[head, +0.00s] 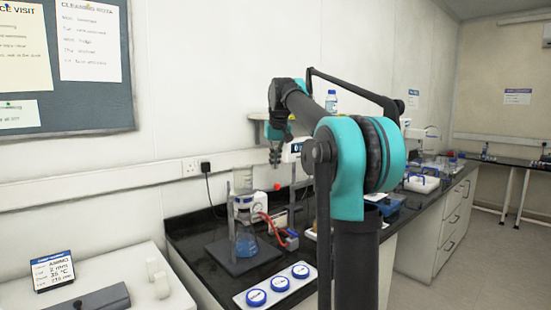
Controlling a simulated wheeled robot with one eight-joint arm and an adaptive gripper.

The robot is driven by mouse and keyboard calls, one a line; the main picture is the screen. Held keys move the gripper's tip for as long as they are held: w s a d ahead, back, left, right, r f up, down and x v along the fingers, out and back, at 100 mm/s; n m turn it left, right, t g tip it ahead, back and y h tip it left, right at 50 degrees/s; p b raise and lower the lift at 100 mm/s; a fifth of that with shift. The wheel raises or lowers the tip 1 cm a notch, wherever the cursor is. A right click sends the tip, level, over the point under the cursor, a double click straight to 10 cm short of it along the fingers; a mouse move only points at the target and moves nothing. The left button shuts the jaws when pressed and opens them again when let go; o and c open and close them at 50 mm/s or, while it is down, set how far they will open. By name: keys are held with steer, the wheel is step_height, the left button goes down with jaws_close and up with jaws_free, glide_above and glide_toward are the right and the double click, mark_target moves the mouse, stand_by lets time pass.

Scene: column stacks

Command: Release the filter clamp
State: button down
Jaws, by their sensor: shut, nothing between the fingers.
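A glass filter apparatus (243,183) stands upright on a dark base plate (238,260) on the black bench, with a clear cylinder on top and a flask (245,240) holding blue liquid below. A pale band (243,200) around the joint between them looks like the filter clamp, but it is too small to tell its state. My gripper (275,161) points down above and to the right of the apparatus, apart from it. It is shut and empty.
A white panel (272,289) with blue-rimmed round parts lies at the bench's front edge. A red tube (268,224) and a small gauge (257,208) are right of the apparatus. My arm hides the middle of the bench.

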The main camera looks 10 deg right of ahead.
steer(key=shift+s+f, duration=0.35)
steer(key=shift+f, duration=0.55)
steer(key=shift+s+f, duration=0.4)
steer(key=shift+f, duration=0.55)
steer(key=shift+s+f, duration=0.35)
steer(key=shift+f, duration=0.55)
steer(key=shift+d, duration=0.1)
steer(key=shift+s+d+m, duration=0.3)
steer(key=shift+s+m, duration=0.2)
steer(key=shift+s, duration=0.35)
steer(key=s+a+m+g+h, duration=0.1)
steer(key=s+a+m+h, duration=0.1)
steer(key=s+m, duration=0.4)
steer(key=s+a+m+g+h, duration=0.1)
steer(key=s+a+m, duration=0.3)
steer(key=s, duration=1.1)
steer(key=shift+s+a+m+h, duration=0.2)
steer(key=shift+a+m+h, duration=0.2)
steer(key=shift+m, duration=0.9)
